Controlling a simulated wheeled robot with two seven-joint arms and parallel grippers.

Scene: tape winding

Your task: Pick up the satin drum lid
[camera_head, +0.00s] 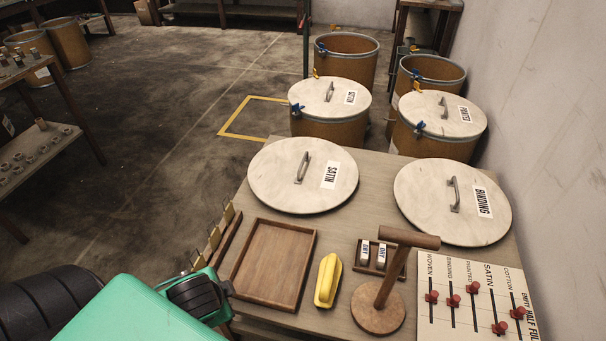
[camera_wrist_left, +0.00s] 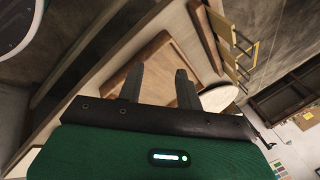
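The satin drum lid (camera_head: 272,180) is a round whitish disc with a metal bar handle (camera_head: 303,167) and a SATIN label. It lies flat at the far left of the table in the head view. My left arm comes in at the lower left, nearer than the lid and apart from it. In the left wrist view my left gripper (camera_wrist_left: 160,86) has its two fingers spread with nothing between them. A pale disc (camera_wrist_left: 218,98) shows partly beyond the fingers; I cannot tell which lid it is. My right gripper is not in view.
The BINDING lid (camera_head: 425,200) lies to the right on the table (camera_head: 375,178). Nearer are a wooden tray (camera_head: 273,265), a yellow object (camera_head: 328,280), a wooden stand (camera_head: 378,308) and a slider board (camera_head: 440,325). Lidded drums (camera_head: 330,128) stand behind the table.

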